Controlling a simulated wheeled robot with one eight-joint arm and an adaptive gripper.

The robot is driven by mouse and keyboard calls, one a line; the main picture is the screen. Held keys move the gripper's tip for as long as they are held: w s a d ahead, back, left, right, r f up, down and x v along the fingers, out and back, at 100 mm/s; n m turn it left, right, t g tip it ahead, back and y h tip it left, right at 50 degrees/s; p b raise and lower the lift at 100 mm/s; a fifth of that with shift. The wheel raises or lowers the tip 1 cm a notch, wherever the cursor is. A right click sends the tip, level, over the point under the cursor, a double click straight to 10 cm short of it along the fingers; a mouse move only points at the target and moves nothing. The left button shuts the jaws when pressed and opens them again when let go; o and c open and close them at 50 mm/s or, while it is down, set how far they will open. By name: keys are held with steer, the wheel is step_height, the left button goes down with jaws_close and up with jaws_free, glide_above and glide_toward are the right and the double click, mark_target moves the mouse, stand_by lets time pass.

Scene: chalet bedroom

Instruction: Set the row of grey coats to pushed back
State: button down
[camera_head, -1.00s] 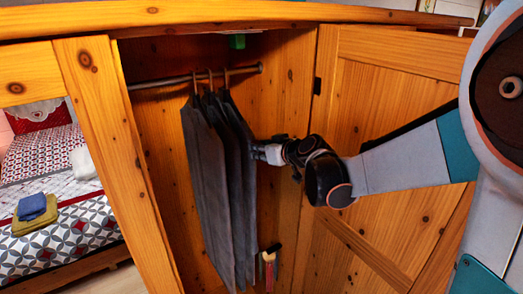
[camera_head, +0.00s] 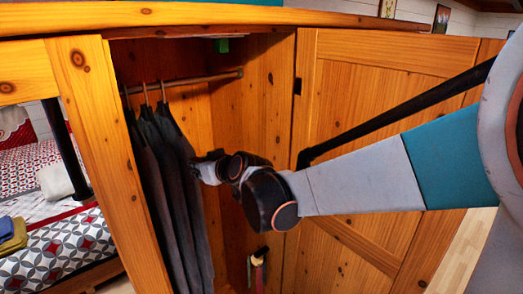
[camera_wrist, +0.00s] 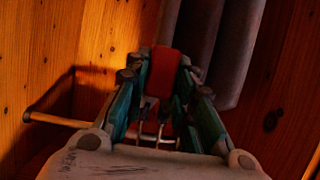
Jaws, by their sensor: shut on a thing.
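The row of grey coats (camera_head: 172,185) hangs from hooks on the rail (camera_head: 205,79) inside the wooden wardrobe, clear of the rail's right end. My gripper (camera_head: 197,166) reaches in from the right and meets the right edge of the row at mid-height. In the wrist view, the grey coats (camera_wrist: 208,45) rise just beyond my gripper (camera_wrist: 165,72). Its fingers are closed in around a red piece (camera_wrist: 165,65) at the tips; I cannot tell what part it is. My gripper is shut on the row at its edge. The left side of the row is partly hidden by the wardrobe frame.
The open wardrobe door (camera_head: 370,110) stands on the right behind my arm. A red-handled brush-like tool (camera_head: 258,268) hangs low on the inner right wall. The front post (camera_head: 105,150) borders the opening on the left. A bed (camera_head: 65,245) lies beyond it.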

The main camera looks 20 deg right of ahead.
steer(key=shift+s+a, duration=0.15)
steer(key=c, duration=1.7)
jaws_free()
steer(key=o, duration=0.3)
steer(key=shift+s+a, duration=0.1)
steer(key=shift+a, duration=0.15)
steer(key=shift+o, duration=0.2)
steer(key=shift+d, duration=0.25)
steer(key=v, duration=1.1)
steer(key=shift+s, duration=0.35)
steer(key=shift+r, duration=0.15)
